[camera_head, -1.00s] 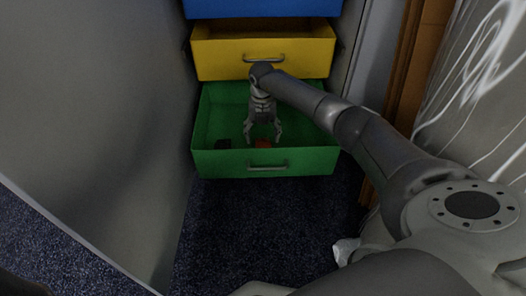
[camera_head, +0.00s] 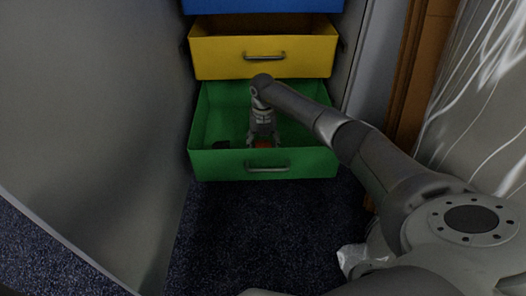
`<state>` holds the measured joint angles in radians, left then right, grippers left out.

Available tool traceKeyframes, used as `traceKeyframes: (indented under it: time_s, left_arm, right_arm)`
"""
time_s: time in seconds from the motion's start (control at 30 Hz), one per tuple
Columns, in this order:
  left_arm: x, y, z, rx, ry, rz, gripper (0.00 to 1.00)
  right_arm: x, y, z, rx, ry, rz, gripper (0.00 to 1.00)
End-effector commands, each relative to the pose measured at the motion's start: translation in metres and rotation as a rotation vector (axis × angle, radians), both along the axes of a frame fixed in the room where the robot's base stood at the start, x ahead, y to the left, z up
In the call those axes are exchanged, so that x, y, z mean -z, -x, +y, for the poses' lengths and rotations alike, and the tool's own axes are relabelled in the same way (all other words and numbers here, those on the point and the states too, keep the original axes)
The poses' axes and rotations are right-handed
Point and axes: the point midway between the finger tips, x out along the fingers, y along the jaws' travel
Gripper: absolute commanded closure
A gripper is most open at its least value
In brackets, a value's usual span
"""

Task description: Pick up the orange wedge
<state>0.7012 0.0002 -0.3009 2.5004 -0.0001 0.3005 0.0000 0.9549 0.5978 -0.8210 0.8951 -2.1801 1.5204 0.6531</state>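The orange wedge (camera_head: 263,144) shows as a small red-orange patch inside the open green drawer (camera_head: 225,163), just behind its front wall. The wall hides its lower part. My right gripper (camera_head: 263,140) points down into the drawer, directly over the wedge. Its fingers look spread, one on each side of the wedge. The fingertips are low and partly hidden, and I cannot tell whether they touch it. My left gripper is not in view.
A small dark object (camera_head: 222,145) lies in the drawer to the left of the wedge. A yellow drawer (camera_head: 225,57) and a blue drawer (camera_head: 262,5) are above. A grey panel (camera_head: 90,130) stands on the left. A crumpled white thing (camera_head: 352,258) lies at lower right.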

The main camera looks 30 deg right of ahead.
Motion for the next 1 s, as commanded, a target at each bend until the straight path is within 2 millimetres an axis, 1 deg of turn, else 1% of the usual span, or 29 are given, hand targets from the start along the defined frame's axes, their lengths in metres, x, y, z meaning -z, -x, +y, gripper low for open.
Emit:
traceKeyframes:
  time_s: [0.03, 0.07, 0.3, 0.53, 0.67, 0.87, 1.0]
  left_arm:
    - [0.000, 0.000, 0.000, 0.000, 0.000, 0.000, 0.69]
    - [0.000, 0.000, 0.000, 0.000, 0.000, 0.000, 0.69]
    - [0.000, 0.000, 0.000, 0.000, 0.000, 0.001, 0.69]
    - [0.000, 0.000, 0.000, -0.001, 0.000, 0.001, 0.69]
    - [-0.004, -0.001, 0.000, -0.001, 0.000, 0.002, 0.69]
    - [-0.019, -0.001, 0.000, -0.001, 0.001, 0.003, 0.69]
    - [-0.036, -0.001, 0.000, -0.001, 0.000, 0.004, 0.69]
  right_arm:
    - [0.000, 0.000, 0.000, 0.000, 0.000, 0.000, 0.52]
    - [0.000, 0.000, 0.000, 0.000, 0.000, 0.000, 0.56]
    - [0.000, 0.000, 0.000, 0.000, 0.000, 0.000, 0.86]
    - [-0.001, 0.000, 0.000, 0.000, 0.000, -0.001, 0.87]
    - [-0.005, 0.000, 0.000, 0.000, 0.000, -0.001, 0.87]
    - [-0.025, -0.001, 0.000, 0.000, 0.002, -0.003, 0.87]
    - [-0.047, -0.001, 0.000, 0.000, 0.001, -0.003, 0.87]
